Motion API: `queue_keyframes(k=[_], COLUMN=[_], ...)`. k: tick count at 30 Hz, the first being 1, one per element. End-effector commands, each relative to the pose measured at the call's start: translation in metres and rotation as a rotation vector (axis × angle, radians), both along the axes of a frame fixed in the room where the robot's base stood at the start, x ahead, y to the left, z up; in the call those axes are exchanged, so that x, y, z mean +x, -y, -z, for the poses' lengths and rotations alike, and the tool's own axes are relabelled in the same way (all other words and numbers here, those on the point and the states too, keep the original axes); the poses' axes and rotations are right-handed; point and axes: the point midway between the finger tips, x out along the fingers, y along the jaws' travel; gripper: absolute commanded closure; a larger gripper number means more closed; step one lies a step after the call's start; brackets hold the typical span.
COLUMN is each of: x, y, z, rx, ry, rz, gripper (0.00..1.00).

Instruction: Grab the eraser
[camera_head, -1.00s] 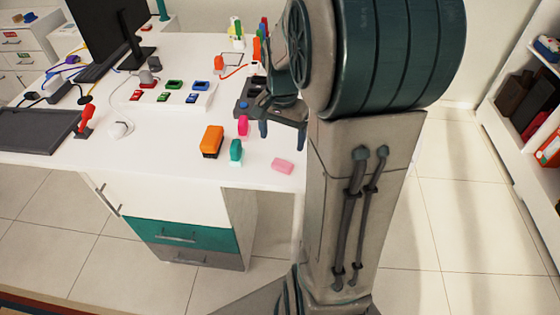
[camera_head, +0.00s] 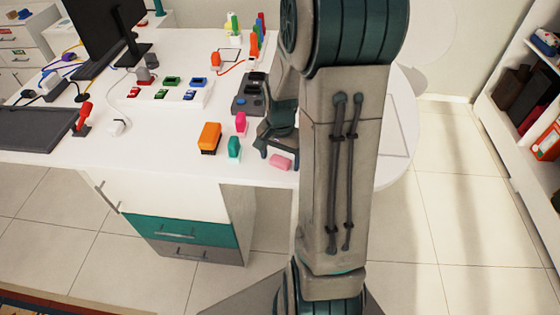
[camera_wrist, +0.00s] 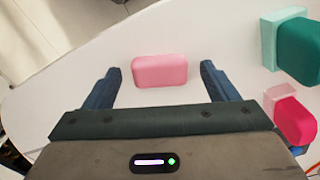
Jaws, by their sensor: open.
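The pink eraser (camera_head: 281,162) lies flat on the white desk near its front edge. In the wrist view the eraser (camera_wrist: 159,71) sits between and slightly beyond the two blue fingertips, with a gap on each side. My gripper (camera_head: 275,150) is open and empty over the desk, right by the eraser. In the wrist view my gripper (camera_wrist: 160,75) shows both fingers spread wide around the eraser's width. I cannot tell the exact height of the fingers above the desk.
A teal and white block (camera_head: 234,148), a magenta and white block (camera_head: 241,122) and an orange block (camera_head: 209,138) stand left of the eraser. A dark grey device (camera_head: 249,95) lies behind. The desk's front edge (camera_wrist: 55,72) is close to the eraser.

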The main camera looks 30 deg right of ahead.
Motion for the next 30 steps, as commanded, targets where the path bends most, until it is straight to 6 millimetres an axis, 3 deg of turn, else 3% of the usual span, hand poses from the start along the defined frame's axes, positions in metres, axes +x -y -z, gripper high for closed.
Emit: queue_keyframes(k=[2,7,20,29,30], x=[0.000,0.000,0.000,0.001,-0.002], y=[0.000,0.000,0.000,0.000,0.011], z=[0.000,0.000,-0.005,-0.043,-0.047], rx=[0.000,0.000,0.000,-0.003,-0.003], ry=[0.000,0.000,0.001,0.005,0.003], rz=[0.000,0.000,0.000,-0.001,0.007], gripper=[0.20,0.67,0.68,0.68,0.68])
